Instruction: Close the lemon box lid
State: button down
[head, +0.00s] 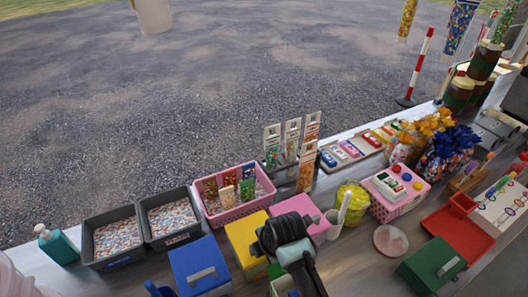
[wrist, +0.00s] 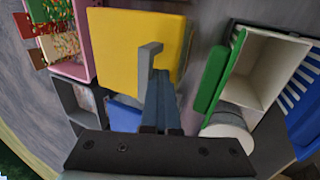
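The yellow lemon box (head: 243,238) stands mid-counter in the head view, partly covered by my arm. In the wrist view its yellow lid (wrist: 125,45) fills the upper middle, with a grey angled handle (wrist: 148,62) on it. My gripper (wrist: 162,80) has its two fingers close together, beside the handle and over the lid's lower right part. Nothing shows between them, and I cannot tell whether they touch the handle or the lid. How far the lid stands open is not clear. My fingertips are hidden in the head view.
A box with a blue lid (head: 200,265) stands left of the lemon box. A pink basket (head: 238,205) is behind it. An open white box (wrist: 262,70) with a raised green lid (wrist: 218,72) stands to the right in the wrist view. Grey sweet trays (head: 115,237) are farther left.

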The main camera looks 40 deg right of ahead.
jog(key=shift+w+d+r, duration=0.15)
jog(key=shift+w+d, duration=0.05)
jog(key=shift+w, duration=0.25)
jog(key=c, duration=1.6)
grip_release()
jog(key=c, duration=1.3)
grip_release()
jog(key=shift+d+r, duration=0.1)
jog(key=shift+r, duration=0.05)
jog(key=o, duration=0.5)
jog(key=r+p, duration=0.2)
jog(key=p, duration=0.1)
jog(key=r+p, duration=0.2)
jog(key=r, duration=0.1)
jog(key=w+r+p, duration=0.1)
jog(key=r+p, duration=0.2)
jog(key=shift+w+d+r+p, duration=0.1)
jog(key=shift+d+r+p, duration=0.15)
jog(key=shift+d+p, duration=0.1)
jog(key=p+v, duration=0.1)
jog(key=v, duration=0.1)
jog(key=p+v, duration=0.1)
jog(key=p, duration=0.1)
jog(key=shift+w+r, duration=0.25)
jog(key=shift+r, duration=0.25)
jog(key=shift+a+f, duration=0.1)
